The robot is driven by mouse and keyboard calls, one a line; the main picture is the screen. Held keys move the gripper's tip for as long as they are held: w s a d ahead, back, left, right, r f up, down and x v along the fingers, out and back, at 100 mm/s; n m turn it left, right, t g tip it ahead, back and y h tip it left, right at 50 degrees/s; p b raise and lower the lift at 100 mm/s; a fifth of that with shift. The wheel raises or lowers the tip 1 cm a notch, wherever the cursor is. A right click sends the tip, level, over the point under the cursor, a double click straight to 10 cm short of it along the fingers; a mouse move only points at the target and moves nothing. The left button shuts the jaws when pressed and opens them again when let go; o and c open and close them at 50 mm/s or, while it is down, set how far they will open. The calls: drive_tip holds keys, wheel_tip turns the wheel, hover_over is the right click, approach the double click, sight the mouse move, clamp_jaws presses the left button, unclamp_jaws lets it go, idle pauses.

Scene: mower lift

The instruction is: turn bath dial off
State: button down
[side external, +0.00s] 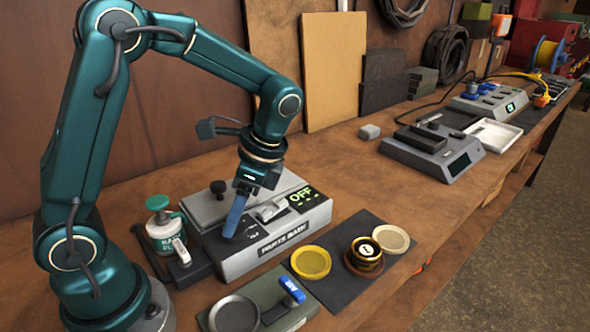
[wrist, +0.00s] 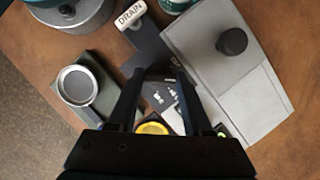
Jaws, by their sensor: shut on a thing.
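The parts bath (side external: 235,265) is a grey box on the bench, with a label on its front and a dark control panel on top. A small display (side external: 301,196) on it reads OFF in green. My gripper (side external: 230,232) reaches down to the left part of this panel, one blue finger showing.
A DRAIN handle (wrist: 131,14) and a green-capped container (side external: 162,228) stand close left of the bath. A black knob (wrist: 232,41) rises from the bath's lid. In front lie a block with a blue lever (side external: 291,290) and a mat with a yellow dish (side external: 310,262).

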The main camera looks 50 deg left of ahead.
drive_tip(key=n+g+h, duration=0.1)
drive_tip(key=n, duration=0.3)
drive_tip(key=shift+w+a, duration=0.1)
drive_tip(key=n+h, duration=0.2)
drive_tip(key=n, duration=0.2)
drive_tip(key=shift+a+n, duration=0.1)
drive_tip(key=shift+n, duration=0.2)
idle(0.4)
drive_tip(key=shift+c, duration=1.6)
unclamp_jaws()
drive_tip(key=shift+v, duration=2.6)
